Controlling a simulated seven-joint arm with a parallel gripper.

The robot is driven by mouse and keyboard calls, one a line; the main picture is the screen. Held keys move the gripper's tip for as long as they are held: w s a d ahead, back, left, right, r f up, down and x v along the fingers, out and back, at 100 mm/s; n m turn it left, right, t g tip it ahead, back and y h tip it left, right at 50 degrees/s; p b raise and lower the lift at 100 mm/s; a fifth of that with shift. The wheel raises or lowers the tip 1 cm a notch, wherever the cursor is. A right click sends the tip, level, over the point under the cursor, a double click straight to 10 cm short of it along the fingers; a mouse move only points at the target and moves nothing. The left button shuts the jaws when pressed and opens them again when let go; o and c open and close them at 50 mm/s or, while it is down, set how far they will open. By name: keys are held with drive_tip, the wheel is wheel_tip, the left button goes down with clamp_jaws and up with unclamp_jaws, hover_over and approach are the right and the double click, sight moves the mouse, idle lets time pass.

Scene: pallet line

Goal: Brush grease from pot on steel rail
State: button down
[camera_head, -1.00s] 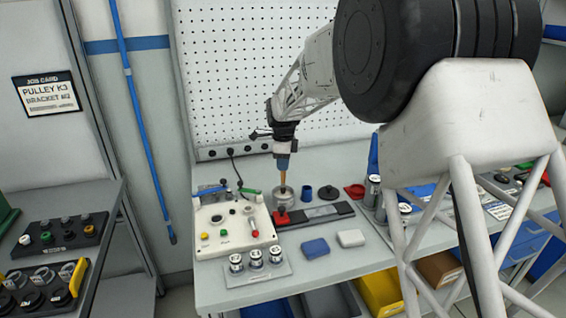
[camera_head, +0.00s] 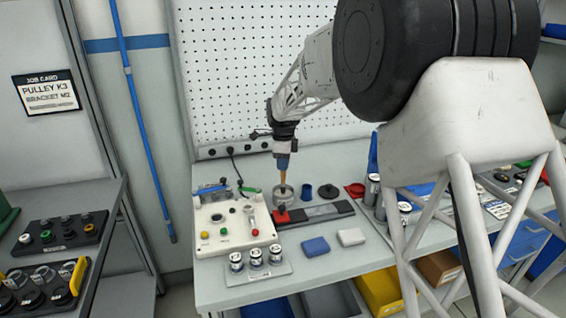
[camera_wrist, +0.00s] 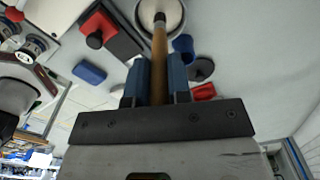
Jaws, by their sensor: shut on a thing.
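My gripper (camera_head: 283,163) is shut on the wooden handle of a brush (camera_wrist: 159,65) and points down above the bench. In the wrist view the brush stands between two blue fingers, its dark tip over a round metal pot (camera_wrist: 173,12). In the head view the brush tip is at the mouth of the pot (camera_head: 284,196); I cannot tell whether it touches the grease. The steel rail (camera_head: 322,211) lies in a dark base to the right of a red block (camera_head: 290,216), just in front of the pot.
A white control box (camera_head: 230,228) with buttons stands left of the pot. A blue cup (camera_head: 306,191) and a black disc (camera_head: 328,191) are to its right. A blue block (camera_head: 315,246) and a white block (camera_head: 351,237) lie in front. Several small jars stand at the front left.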

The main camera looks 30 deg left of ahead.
drive_tip(key=shift+f, duration=0.4)
idle(0.8)
drive_tip(key=shift+r, duration=3.55)
